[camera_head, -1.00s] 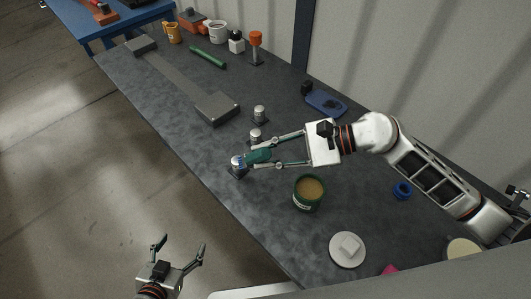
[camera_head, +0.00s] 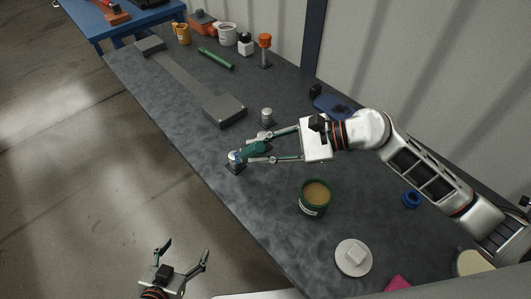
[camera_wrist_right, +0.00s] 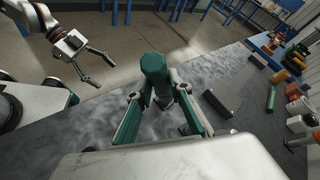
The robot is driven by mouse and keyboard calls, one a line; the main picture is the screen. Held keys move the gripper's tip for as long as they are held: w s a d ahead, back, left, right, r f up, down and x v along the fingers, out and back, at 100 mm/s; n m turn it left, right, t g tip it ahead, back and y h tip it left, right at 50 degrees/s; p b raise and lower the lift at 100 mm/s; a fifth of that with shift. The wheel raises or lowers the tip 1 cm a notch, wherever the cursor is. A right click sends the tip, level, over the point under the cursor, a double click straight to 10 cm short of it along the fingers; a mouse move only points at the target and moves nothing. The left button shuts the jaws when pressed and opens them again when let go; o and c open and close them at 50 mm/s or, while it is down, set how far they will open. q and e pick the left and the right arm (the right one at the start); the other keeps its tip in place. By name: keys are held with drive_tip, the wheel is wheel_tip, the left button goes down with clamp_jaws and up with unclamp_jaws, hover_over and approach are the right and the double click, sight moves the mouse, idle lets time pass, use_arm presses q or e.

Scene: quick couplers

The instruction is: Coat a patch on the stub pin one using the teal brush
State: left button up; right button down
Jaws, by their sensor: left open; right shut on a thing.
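My right gripper (camera_head: 256,151) is shut on the teal brush (camera_head: 255,147), over the dark table. In the right wrist view the teal brush (camera_wrist_right: 154,72) stands up between the fingers (camera_wrist_right: 160,108). A short metal pin with blue on its top (camera_head: 235,157) stands on a dark base just left of the brush's end; I cannot tell if they touch. Another metal pin (camera_head: 267,115) stands behind the gripper. No label shows which pin is pin one. My left gripper (camera_head: 185,250) is open and empty, off the table's front side; it also shows in the right wrist view (camera_wrist_right: 97,68).
A green pot with tan contents (camera_head: 315,197) stands right of the pins. A pale disc with a block (camera_head: 353,258) lies nearer. A blue ring (camera_head: 411,199) is at right.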

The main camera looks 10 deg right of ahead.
sight(255, 146)
drive_tip(key=s+d, duration=0.2)
drive_tip(key=s, duration=0.1)
drive_tip(key=shift+d, duration=0.25)
idle(0.4)
drive_tip(key=shift+r+p, duration=1.4)
drive_tip(key=shift+r, duration=1.6)
wheel_tip(255, 146, up, 3)
drive_tip(key=shift+r+p, duration=0.1)
drive_tip(key=shift+p, duration=0.75)
